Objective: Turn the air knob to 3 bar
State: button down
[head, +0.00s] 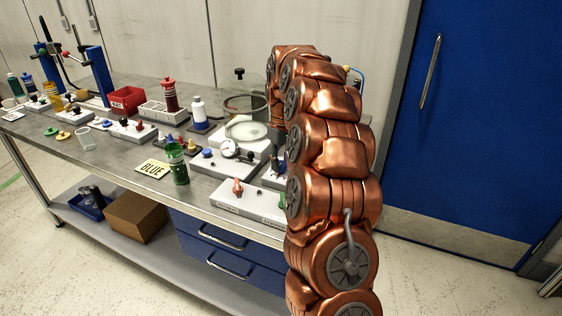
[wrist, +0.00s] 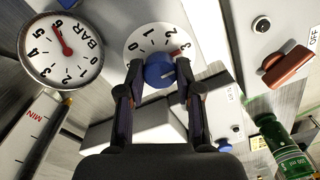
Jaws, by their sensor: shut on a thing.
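The air knob (wrist: 159,71) is blue and sits on a white round dial (wrist: 146,41) marked 0 to 3. A red mark (wrist: 180,51) at the knob's edge points close to the 3. My gripper (wrist: 159,82) is shut on the knob, one finger on each side. The pressure gauge (wrist: 62,49), marked BAR, is at the upper left; its red needle lies near the 6 end of the scale. There my copper-coloured arm hides most of the area around the knob.
In the wrist view, a red lever (wrist: 288,66) next to an OFF label is at the right, with a green bottle (wrist: 287,150) below. In the head view, the workbench (head: 120,170) carries several white fixtures, a GLUE sign (head: 152,169) and a green bottle (head: 177,162).

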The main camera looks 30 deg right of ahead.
aim_at(282, 163)
jog(key=shift+s+f, duration=0.1)
jog(key=c, duration=0.8)
grip_release()
jog(key=shift+o, duration=0.2)
jog(key=shift+r, duration=0.6)
notch_tip(282, 163, up, 11)
jog(key=shift+d, duration=0.2)
jog(key=shift+a, duration=0.1)
